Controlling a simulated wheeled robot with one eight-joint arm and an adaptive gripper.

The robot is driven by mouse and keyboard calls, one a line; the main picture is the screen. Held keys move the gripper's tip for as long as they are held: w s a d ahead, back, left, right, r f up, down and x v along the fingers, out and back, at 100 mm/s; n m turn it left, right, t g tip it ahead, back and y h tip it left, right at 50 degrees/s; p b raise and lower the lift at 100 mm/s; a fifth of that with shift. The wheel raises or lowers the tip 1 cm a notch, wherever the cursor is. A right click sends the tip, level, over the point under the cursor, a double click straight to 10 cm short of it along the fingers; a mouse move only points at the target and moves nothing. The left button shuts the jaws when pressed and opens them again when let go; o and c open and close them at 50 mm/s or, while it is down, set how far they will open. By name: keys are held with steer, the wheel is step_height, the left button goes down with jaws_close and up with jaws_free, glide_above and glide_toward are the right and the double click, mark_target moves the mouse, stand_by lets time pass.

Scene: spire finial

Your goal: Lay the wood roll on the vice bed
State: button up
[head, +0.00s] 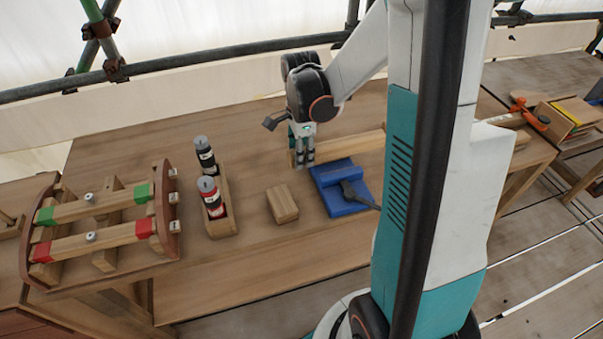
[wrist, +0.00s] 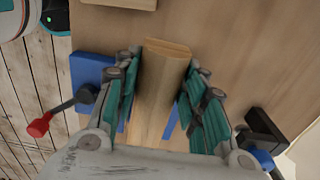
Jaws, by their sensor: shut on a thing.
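The wood roll is a long pale wooden piece (head: 352,145). It also shows in the wrist view (wrist: 160,85), between the fingers and running back toward the palm. My gripper (head: 303,155) is shut on the roll near its left end; the two fingers flank it in the wrist view (wrist: 163,70). The blue vice (head: 335,180) stands on the bench, just nearer the head camera than the roll. In the wrist view, blue vice parts (wrist: 90,68) show on both sides of the roll. I cannot tell whether the roll touches the vice. My arm hides the roll's right end in the head view.
A small wooden block (head: 282,204) lies left of the vice. A wooden holder (head: 222,222) with a black and a red bottle stands further left, beside a wooden frame (head: 105,225) with green and red bands. An orange clamp (head: 528,113) is at the right.

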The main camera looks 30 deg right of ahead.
step_height(320, 180, down, 7)
steer(key=shift+r+b, duration=0.1)
steer(key=shift+b, duration=0.95)
steer(key=shift+r, duration=0.1)
steer(key=o, duration=0.9)
steer(key=shift+f, duration=0.2)
steer(key=o, duration=0.5)
steer(key=shift+c, duration=0.2)
steer(key=shift+r, duration=0.1)
step_height(320, 180, up, 12)
steer(key=p, duration=0.4)
steer(key=shift+r, duration=0.15)
